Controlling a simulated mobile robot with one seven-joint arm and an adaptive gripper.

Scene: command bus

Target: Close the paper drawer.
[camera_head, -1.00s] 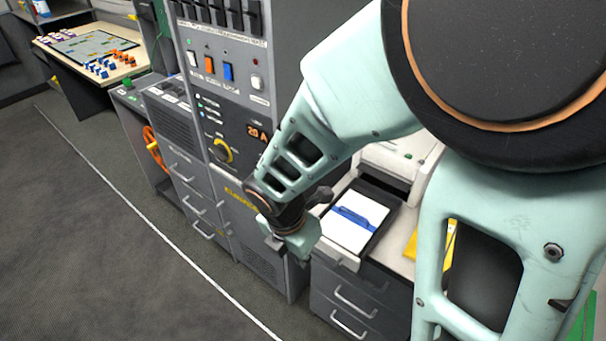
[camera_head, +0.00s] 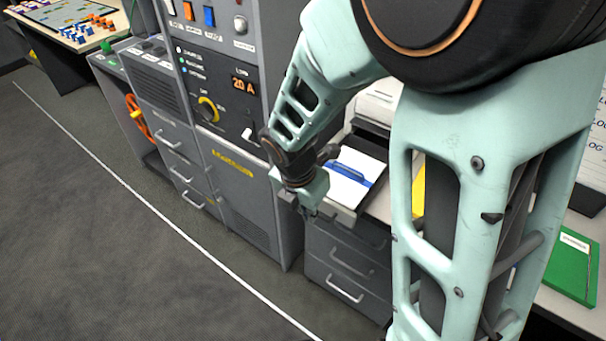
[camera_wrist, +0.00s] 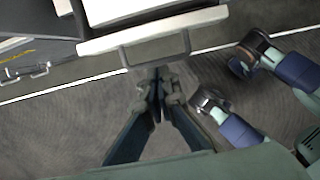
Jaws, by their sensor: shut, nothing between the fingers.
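The paper drawer (camera_head: 343,214) is pulled out from the pale printer (camera_head: 378,103) on the counter. White paper (camera_head: 345,188) with a blue band lies in it. In the wrist view, the drawer's light front (camera_wrist: 205,17) spans the top, with a grey loop handle (camera_wrist: 186,42) below it. My gripper (camera_head: 309,212) is shut and empty, in front of the drawer. In the wrist view its fingertips (camera_wrist: 159,74) are close together at the handle's outer bar. I cannot tell whether they touch it. My arm hides part of the drawer and printer.
A grey control cabinet (camera_head: 240,185) stands close to the left of my gripper. Grey drawers (camera_head: 345,270) with handles are below the counter. A green book (camera_head: 572,262) lies at right. Open floor (camera_head: 110,250) lies at left.

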